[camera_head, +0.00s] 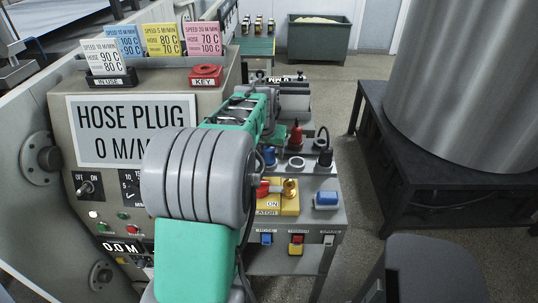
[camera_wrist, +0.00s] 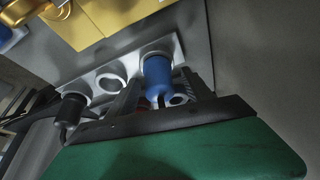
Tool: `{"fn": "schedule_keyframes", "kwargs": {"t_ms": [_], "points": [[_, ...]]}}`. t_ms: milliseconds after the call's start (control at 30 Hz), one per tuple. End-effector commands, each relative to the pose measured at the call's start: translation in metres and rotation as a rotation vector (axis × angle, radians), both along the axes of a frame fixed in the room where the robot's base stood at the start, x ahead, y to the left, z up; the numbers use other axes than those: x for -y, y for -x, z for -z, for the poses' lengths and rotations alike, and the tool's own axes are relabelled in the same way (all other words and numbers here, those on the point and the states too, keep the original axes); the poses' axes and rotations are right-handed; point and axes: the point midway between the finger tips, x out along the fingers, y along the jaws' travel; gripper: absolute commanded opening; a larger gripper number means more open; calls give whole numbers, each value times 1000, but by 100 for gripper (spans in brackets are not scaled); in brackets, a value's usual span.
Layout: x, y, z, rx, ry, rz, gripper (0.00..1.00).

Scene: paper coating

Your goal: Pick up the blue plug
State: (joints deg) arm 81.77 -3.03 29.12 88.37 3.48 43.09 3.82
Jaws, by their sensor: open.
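The blue plug (camera_wrist: 157,74) stands in a white ring socket on a pale strip in the wrist view. It also shows in the head view (camera_head: 270,156), just right of my arm. My gripper (camera_wrist: 161,78) is open, with one dark finger on each side of the blue plug. The fingers appear apart from the plug, though the exact gap is hard to judge. In the head view my arm hides much of the gripper.
An empty ring socket (camera_wrist: 110,82) and a black plug (camera_wrist: 72,109) stand left of the blue plug in the wrist view. A red plug (camera_head: 296,136) stands behind in the head view. A yellow switch box (camera_head: 289,207) is in front of the sockets.

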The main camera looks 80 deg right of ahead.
Motion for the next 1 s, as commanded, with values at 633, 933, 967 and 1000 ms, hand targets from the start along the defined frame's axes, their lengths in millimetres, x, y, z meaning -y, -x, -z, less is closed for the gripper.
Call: {"fn": "schedule_keyframes", "kwargs": {"t_ms": [633,933,967,1000], "points": [[0,2,0,0,0,2,19],[0,2,0,0,0,2,0],[0,2,-1,0,0,2,0],[0,2,-1,0,0,2,0]]}}
